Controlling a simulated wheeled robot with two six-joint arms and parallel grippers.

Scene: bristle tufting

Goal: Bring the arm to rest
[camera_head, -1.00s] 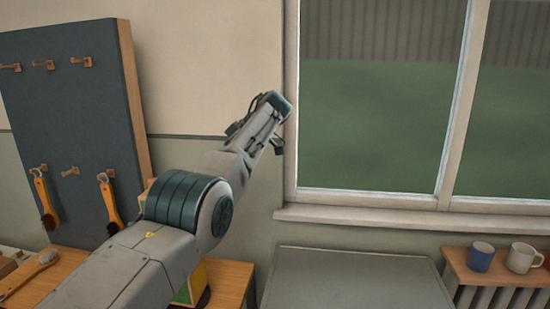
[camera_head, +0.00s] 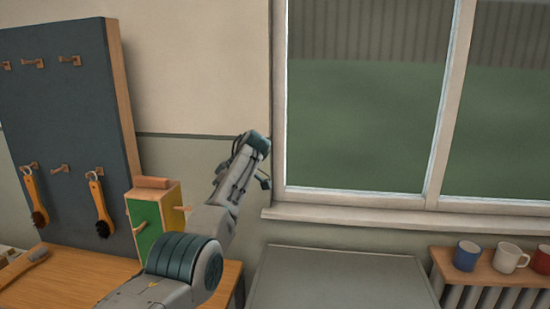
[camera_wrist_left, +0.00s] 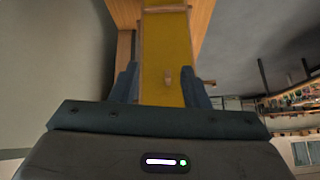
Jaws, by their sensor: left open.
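My left arm (camera_head: 205,240) comes up from the bottom of the head view and bends toward the window. The head view does not clearly show its gripper fingers. In the left wrist view my left gripper (camera_wrist_left: 160,84) is open, with its two dark fingers apart. A box's yellow face (camera_wrist_left: 167,50) with a small wooden peg shows beyond and between the fingers; no contact is visible. In the head view the box (camera_head: 146,228) stands upright on the wooden table, green in front and yellow on the right. My right gripper is not in view.
A dark pegboard (camera_head: 75,120) holds two hanging brushes (camera_head: 36,203), (camera_head: 101,205). A grey surface (camera_head: 335,277) is bare below the window. Several mugs (camera_head: 508,257) stand on a shelf at right.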

